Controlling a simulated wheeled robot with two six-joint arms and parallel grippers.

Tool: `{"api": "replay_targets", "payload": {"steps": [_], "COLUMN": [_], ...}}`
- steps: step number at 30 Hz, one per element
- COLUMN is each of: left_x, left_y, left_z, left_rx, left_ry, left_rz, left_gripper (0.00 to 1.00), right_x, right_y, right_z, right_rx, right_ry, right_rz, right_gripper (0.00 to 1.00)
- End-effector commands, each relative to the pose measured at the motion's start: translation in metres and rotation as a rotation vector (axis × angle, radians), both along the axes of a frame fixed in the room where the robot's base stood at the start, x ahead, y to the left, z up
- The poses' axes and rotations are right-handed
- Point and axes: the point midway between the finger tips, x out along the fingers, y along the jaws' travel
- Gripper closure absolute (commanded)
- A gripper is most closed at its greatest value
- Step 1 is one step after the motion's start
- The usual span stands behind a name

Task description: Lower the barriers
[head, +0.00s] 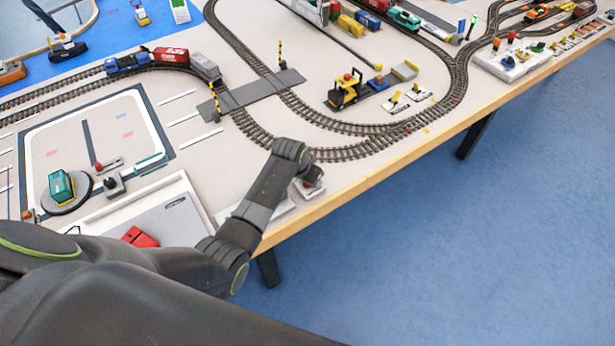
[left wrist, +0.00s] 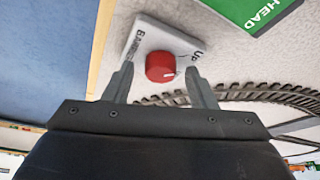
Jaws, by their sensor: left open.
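A red round knob (left wrist: 160,66) sits on a white plate (left wrist: 146,38) lettered "BARRIER" and "UP" in the left wrist view. A white pointer mark on the knob points right in that view. My left gripper (left wrist: 160,70) is open, with one finger on each side of the knob; I cannot tell whether they touch it. In the head view, my left gripper (head: 313,180) is at the table's front edge and mostly covers the knob. Two yellow-and-black striped barriers (head: 215,101) (head: 281,54) stand upright at the grey crossing (head: 262,90). My right gripper is not in view.
Curved track (head: 350,150) runs just behind the knob plate. A yellow forklift-like vehicle (head: 344,90) stands beyond it. A red train wagon (head: 170,56) stands on the track left of the crossing. A white tray (head: 175,210) lies left of my left forearm.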

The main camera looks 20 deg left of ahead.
Motion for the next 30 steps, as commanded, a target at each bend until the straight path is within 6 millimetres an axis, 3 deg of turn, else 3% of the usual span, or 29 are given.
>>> {"api": "replay_targets", "payload": {"steps": [6,16,30], "left_x": [0.0001,-0.0001,0.0006], "left_y": [-0.0002,-0.0002,0.0014], "left_z": [0.0002,0.0002,0.002], "left_rx": [0.0,0.0,0.0], "left_ry": [0.0,0.0,0.001], "left_rz": [0.0,0.0,-0.132], "left_gripper": [0.51,0.93,0.93], "right_x": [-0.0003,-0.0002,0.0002], "right_y": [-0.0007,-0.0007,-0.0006], "right_z": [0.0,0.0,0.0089], "right_rx": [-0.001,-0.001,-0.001], "right_ry": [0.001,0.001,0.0], "right_rz": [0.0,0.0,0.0], "right_gripper": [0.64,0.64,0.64]}}
